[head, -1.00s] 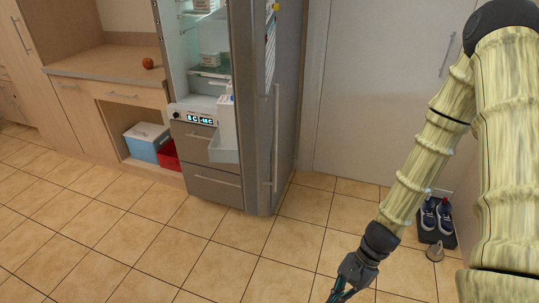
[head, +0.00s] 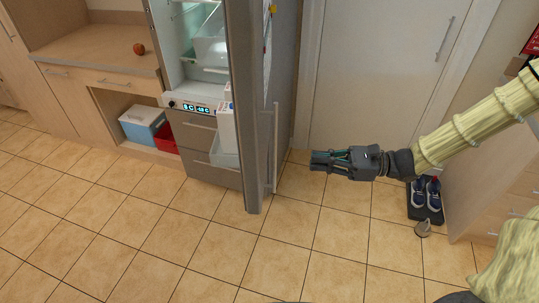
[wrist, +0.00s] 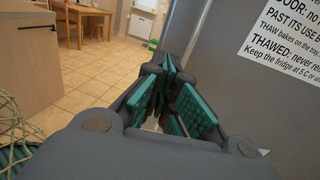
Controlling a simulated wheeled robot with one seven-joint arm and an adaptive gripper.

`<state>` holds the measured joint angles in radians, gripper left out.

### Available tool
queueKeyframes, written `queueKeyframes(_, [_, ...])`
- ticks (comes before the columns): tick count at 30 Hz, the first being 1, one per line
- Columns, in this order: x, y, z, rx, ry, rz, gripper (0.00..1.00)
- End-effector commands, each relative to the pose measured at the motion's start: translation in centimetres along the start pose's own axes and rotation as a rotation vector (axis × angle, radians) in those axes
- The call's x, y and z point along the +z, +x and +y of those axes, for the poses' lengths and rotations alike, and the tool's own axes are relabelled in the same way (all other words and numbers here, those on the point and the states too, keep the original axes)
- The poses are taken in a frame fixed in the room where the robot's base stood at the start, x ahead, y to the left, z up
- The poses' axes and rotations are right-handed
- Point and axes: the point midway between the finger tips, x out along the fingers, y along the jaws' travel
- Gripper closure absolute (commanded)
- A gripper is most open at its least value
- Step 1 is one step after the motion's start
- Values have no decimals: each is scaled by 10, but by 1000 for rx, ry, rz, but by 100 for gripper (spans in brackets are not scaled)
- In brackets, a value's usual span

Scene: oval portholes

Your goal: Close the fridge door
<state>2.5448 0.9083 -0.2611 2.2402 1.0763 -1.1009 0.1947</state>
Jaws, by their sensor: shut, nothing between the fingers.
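The fridge (head: 205,165) stands at the centre left in the head view, with its lit inside showing. Its grey door (head: 247,120) is open and seen nearly edge-on, with white shelves on its inner side. A long vertical handle (head: 276,150) is on its outer side. My gripper (head: 314,160) is to the right of the handle in the picture, pointing left, shut and empty. In the wrist view my gripper's teal finger pads (wrist: 172,98) are close together, and the grey door (wrist: 235,75) with a printed notice (wrist: 292,38) fills the right side.
A counter (head: 100,50) with a red fruit (head: 139,49) stands left of the fridge. A blue-and-white box (head: 143,126) is beneath it. Shoes (head: 425,194) and a small grey object (head: 423,228) are on the floor at right. The tiled floor before the fridge is clear.

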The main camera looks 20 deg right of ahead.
Motion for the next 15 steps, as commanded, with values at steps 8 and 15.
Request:
queueKeyframes(8, [0,32,1,4,2,3,100])
queueKeyframes(15, [0,60,1,8,2,4,100])
